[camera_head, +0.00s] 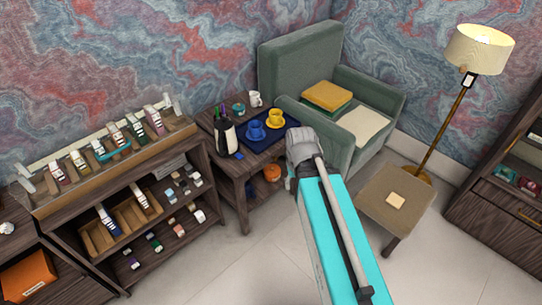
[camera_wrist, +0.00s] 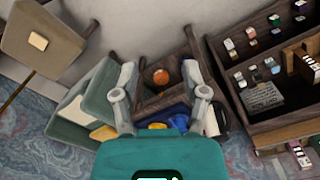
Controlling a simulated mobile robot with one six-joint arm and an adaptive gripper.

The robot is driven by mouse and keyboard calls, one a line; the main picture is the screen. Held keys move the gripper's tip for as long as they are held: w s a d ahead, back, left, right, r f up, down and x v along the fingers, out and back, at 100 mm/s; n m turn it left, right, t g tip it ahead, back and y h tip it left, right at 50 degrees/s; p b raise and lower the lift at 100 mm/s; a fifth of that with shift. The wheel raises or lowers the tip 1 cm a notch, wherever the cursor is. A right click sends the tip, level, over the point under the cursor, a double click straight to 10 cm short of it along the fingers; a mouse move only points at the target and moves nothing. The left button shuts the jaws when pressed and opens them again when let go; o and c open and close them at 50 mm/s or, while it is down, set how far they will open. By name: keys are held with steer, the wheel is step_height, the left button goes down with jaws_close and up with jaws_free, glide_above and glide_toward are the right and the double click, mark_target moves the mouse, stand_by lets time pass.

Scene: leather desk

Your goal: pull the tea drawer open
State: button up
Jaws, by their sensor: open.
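No front is clearly marked as the tea drawer, and I cannot tell which one it is. In the head view, a dark wooden cabinet (camera_head: 490,215) at the right edge has a front with a brass handle. My gripper (camera_head: 300,145) is over the side table's right end, beside the armchair, far from that cabinet. Its fingertips are hard to make out there. In the wrist view, my gripper (camera_wrist: 158,72) has its two fingers wide apart with nothing between them.
The side table (camera_head: 235,165) bears a blue tray (camera_head: 258,143) with blue and yellow cups. A green armchair (camera_head: 300,65) stands behind. Display shelves (camera_head: 75,240) with several small boxes stand left. A stool (camera_head: 372,208) and floor lamp (camera_head: 480,50) stand right. Floor is clear in front.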

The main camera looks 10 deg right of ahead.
steer(key=shift+w+d, duration=0.2)
steer(key=shift+w, duration=0.1)
steer(key=shift+o, duration=1)
steer(key=w+a+f+n+t+y+b, duration=0.1)
steer(key=w+f+n+t+y+b, duration=0.25)
steer(key=w+f+b, duration=0.95)
steer(key=w+a+f+n+t+y+b, duration=0.1)
steer(key=w+f+n+t+y+b, duration=0.3)
steer(key=f+b, duration=1.05)
steer(key=w+d+f+t+y+b, duration=0.1)
steer(key=w+d+f+t+b, duration=0.2)
steer(key=b, duration=1.1)
steer(key=w+d+f+t+y+b, duration=0.2)
steer(key=w+d+f+t+b, duration=0.2)
steer(key=w+b, duration=1)
steer(key=shift+w+d+f+b, duration=0.15)
steer(key=shift+d+f+b, duration=0.3)
steer(key=shift+d+f, duration=1.45)
